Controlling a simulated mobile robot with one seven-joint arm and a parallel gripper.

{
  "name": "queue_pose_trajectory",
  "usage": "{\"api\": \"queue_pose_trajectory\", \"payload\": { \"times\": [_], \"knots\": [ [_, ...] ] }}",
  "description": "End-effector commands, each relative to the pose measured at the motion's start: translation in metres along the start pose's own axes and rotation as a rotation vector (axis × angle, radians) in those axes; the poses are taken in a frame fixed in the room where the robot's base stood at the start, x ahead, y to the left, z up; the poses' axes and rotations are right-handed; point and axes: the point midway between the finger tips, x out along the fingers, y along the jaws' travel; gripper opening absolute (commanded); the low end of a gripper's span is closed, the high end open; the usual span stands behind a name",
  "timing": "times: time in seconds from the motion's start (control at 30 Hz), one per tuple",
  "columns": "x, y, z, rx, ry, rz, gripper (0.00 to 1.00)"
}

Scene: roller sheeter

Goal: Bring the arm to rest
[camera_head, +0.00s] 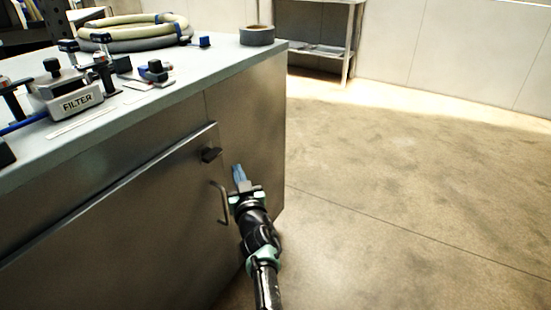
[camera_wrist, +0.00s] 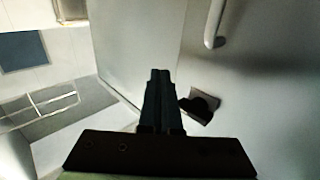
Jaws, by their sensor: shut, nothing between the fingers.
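My gripper (camera_head: 239,174) is in front of the grey metal cabinet's front, near its right end, in the head view. Its blue-grey fingers are together with nothing between them. It also shows in the wrist view (camera_wrist: 160,75), dark, with the fingers side by side. A curved door handle (camera_head: 221,203) is just left of my gripper, and the handle shows at the top of the wrist view (camera_wrist: 214,24). A dark latch knob (camera_head: 211,154) sits above the handle. Whether my gripper touches the door cannot be told.
The cabinet top (camera_head: 225,66) carries a labelled filter unit (camera_head: 77,103), coiled hoses (camera_head: 135,32) and a tape roll (camera_head: 257,35). A metal shelf table (camera_head: 316,48) stands against the back wall. The concrete floor (camera_head: 410,180) on the right is clear.

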Motion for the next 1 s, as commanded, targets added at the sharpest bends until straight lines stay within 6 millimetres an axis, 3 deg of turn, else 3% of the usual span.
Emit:
{"api": "queue_pose_trajectory", "payload": {
  "times": [0.1,0.4,0.73,0.87,1.0],
  "knots": [
    [-0.02,0.022,-0.006,0.001,-0.005,0.009,0.0],
    [-0.059,0.059,-0.002,0.003,-0.005,0.009,0.0],
    [-0.067,0.066,-0.002,0.002,0.001,0.007,0.0],
    [-0.057,0.06,-0.039,-0.009,0.061,0.024,0.0],
    [-0.046,0.052,-0.123,-0.03,0.182,0.07,0.0]
  ]
}}
